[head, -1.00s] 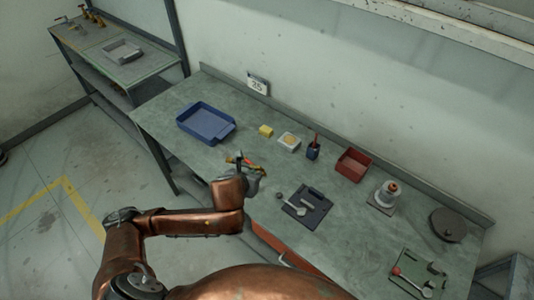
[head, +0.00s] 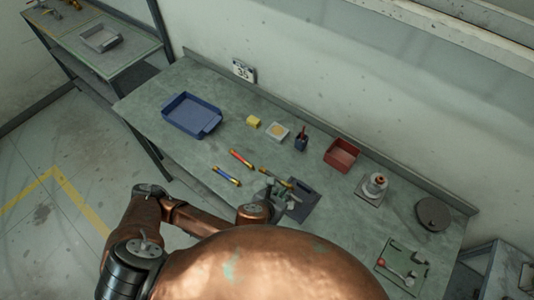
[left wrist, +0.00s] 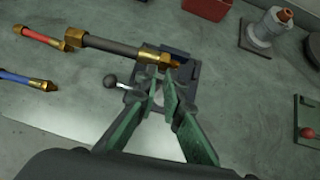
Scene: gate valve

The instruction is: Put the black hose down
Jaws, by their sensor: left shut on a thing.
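The black hose (left wrist: 112,46) has brass fittings at both ends. My left gripper (left wrist: 168,76) is shut on it near its right brass fitting. In the head view, my left gripper (head: 278,188) is by the front of the bench, beside a dark plate (head: 304,197). The hose overlaps the plate in the left wrist view; I cannot tell whether it touches it. A red hose (head: 241,159) and a blue hose (head: 226,175) lie to the left on the bench. My right gripper is not in view.
The grey-green bench (head: 340,215) holds a blue tray (head: 214,127), a yellow block (head: 253,121), a red bin (head: 341,154), a valve-like part on a plate (head: 374,188) and a dark disc (head: 433,213). Bare bench surrounds the red and blue hoses.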

